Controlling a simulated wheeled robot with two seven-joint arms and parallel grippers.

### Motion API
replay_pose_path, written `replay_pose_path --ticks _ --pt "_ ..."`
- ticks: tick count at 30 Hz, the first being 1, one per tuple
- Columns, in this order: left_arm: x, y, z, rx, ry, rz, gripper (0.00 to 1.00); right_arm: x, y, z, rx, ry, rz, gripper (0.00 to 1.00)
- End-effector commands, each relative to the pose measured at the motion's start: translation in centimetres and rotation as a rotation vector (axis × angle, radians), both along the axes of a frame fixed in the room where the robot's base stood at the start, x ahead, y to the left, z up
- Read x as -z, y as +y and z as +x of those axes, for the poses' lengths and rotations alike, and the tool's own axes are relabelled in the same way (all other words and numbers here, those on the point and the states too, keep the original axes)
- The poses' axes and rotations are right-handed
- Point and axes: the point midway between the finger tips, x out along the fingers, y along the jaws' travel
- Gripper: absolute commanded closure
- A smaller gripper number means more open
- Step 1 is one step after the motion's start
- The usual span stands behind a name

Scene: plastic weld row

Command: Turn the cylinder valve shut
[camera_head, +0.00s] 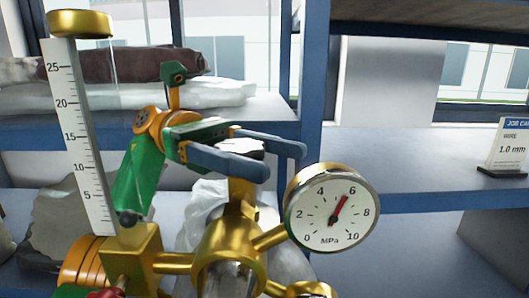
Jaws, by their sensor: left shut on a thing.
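The brass cylinder valve (241,190) stands upright in the middle of the head view, with a dark and pale top between my gripper's fingers. My left gripper (284,160), with blue-grey fingers on a green and orange wrist, reaches in from the left. Its fingers lie either side of the valve's top and are shut on it. The fingers and wrist hide much of the top, so its turn angle cannot be read. My right gripper does not show.
A tall flow scale (80,135) with a brass cap stands left. Blue-framed shelves (420,200) hold wrapped bundles and a job card (508,146); the right shelf is mostly bare.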

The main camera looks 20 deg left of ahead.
Motion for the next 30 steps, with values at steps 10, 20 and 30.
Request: replay_pose_path --ticks 10,20,30 --pt "-0.08 0.0 -0.01 0.001 -0.001 -0.001 0.86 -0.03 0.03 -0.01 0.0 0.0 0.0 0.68" --pt "-0.04 0.0 -0.01 0.001 0.0 0.0 0.01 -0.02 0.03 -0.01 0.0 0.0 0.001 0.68" --pt "0.08 -0.02 0.1 -0.044 -0.001 0.003 0.01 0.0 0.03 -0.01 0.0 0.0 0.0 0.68"
